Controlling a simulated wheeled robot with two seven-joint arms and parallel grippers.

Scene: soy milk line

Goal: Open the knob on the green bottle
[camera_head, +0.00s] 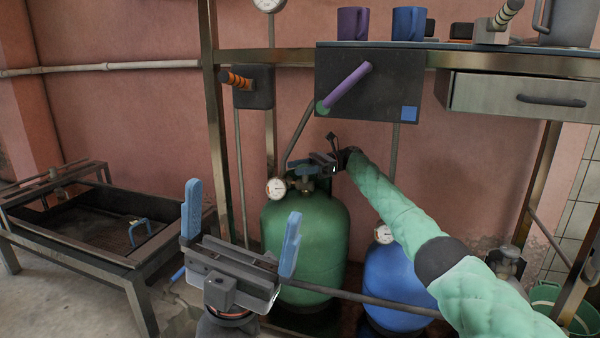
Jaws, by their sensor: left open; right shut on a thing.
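The green bottle (308,232) stands on the floor under the bench, with a round gauge (277,188) at its top left. My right gripper (315,168) reaches in from the right and is at the top of this bottle, shut on its knob. The knob is mostly hidden by the gripper, so its turn cannot be seen. My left gripper (241,222) is open and empty, its two blue fingers spread, in front of the green bottle and nearer to the camera.
A blue bottle (392,285) with a gauge stands right of the green one, partly behind my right arm. A dark metal trough (140,262) stands at left. Above are a purple-handled panel (385,88) and a drawer (520,96). Metal posts and pipes flank the bottles.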

